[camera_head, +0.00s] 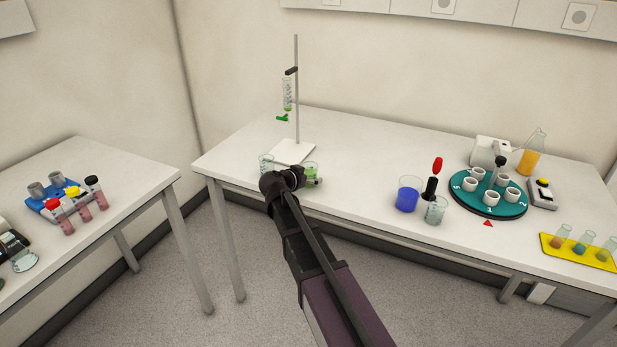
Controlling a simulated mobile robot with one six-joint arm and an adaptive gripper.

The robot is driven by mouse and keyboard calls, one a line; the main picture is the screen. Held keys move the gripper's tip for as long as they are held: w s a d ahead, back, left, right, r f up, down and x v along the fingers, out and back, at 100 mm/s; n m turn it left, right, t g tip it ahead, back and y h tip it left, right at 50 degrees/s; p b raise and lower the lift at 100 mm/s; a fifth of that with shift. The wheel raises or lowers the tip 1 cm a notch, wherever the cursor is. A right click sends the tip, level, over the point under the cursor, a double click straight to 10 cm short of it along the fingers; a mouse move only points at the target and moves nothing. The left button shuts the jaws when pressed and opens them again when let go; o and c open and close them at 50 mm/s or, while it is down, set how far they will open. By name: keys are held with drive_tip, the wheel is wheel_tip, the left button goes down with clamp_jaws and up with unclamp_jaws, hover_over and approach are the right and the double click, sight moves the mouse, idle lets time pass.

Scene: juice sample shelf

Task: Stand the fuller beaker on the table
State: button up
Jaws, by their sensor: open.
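A beaker with green liquid (312,171) stands on the far table (350,150), near the front edge beside a stand's white base. My gripper (313,182) is open at this beaker, in front of it and partly covering it. Whether the fingers are around or only beside the glass, I cannot tell. A second, clear-looking beaker (266,162) stands just left, its lower part hidden by my arm; its fill is unclear. Farther right, a beaker with much blue liquid (408,197) stands next to a beaker that looks almost clear (436,211).
A stand (297,90) holds a burette with a green tap above its white base. A teal carousel (488,207) with white cups, a flask of orange liquid (530,152) and a yellow tray (580,254) are at right. The table's middle is clear. A second table (110,165) is at left.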

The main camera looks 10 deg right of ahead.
drive_tip(key=p+v, duration=0.4)
drive_tip(key=v, duration=0.8)
drive_tip(key=shift+s, duration=0.1)
idle(0.4)
drive_tip(key=s+d+f+n+g+y, duration=0.4)
drive_tip(key=s+d+f+g, duration=0.3)
drive_tip(key=s, duration=0.4)
drive_tip(key=s+f+n+g+y, duration=0.1)
drive_tip(key=s+f+n+y, duration=0.1)
drive_tip(key=s, duration=0.3)
drive_tip(key=s+d+f+n+g+y, duration=0.1)
drive_tip(key=s+f+n+y, duration=0.1)
drive_tip(key=s+n+y, duration=0.1)
drive_tip(key=shift+s+f+y, duration=0.25)
drive_tip(key=shift+s+y, duration=0.25)
drive_tip(key=shift+s, duration=0.75)
drive_tip(key=shift+d, duration=0.1)
wheel_tip(320, 180, up, 5)
drive_tip(key=p, duration=0.5)
